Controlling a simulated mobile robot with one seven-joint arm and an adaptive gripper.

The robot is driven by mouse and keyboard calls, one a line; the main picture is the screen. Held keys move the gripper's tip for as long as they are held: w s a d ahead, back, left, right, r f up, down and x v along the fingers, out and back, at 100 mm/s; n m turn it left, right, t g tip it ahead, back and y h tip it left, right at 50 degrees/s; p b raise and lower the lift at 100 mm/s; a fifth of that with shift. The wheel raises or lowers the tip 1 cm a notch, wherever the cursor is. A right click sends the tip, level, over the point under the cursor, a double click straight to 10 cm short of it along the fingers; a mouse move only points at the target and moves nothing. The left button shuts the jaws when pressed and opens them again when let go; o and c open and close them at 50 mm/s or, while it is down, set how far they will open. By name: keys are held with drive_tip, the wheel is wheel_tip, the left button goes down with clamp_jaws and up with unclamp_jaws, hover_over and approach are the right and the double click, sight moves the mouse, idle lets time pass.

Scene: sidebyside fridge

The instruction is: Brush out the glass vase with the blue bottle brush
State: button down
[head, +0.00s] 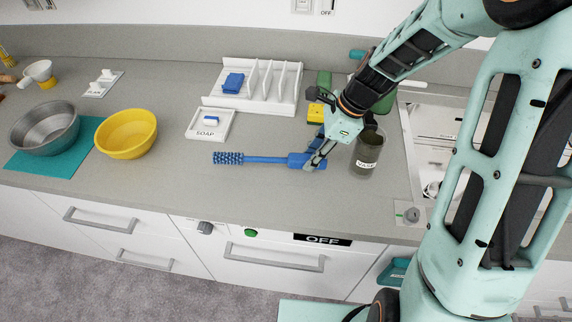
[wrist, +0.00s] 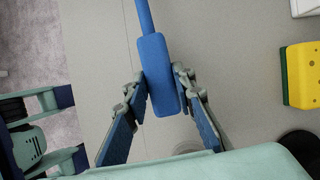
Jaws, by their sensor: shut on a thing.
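The blue bottle brush (head: 262,159) points left in the head view, its bristle head (head: 228,158) at the far end from my gripper. My gripper (head: 314,160) is shut on the brush's thick handle. The handle (wrist: 158,72) is between the two fingers (wrist: 160,95) in the wrist view, and the bristles are out of frame there. I cannot tell whether the brush touches the counter. The glass vase (head: 367,154), dark and see-through with a "VASE" label, stands upright just right of my gripper. The brush is outside the vase.
A soap dish (head: 194,133) and white rack (head: 249,103) stand behind the brush. A yellow sponge (head: 315,113), also in the wrist view (wrist: 302,75), lies behind my gripper. The sink (head: 436,128) is right of the vase. A yellow bowl (head: 126,150) and metal bowl (head: 44,145) stand left.

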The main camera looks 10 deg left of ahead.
drive_tip(key=shift+r, duration=0.1)
drive_tip(key=shift+r+p, duration=2.15)
drive_tip(key=shift+r, duration=0.3)
drive_tip(key=c, duration=2.3)
unclamp_jaws()
drive_tip(key=shift+c, duration=0.2)
clamp_jaws()
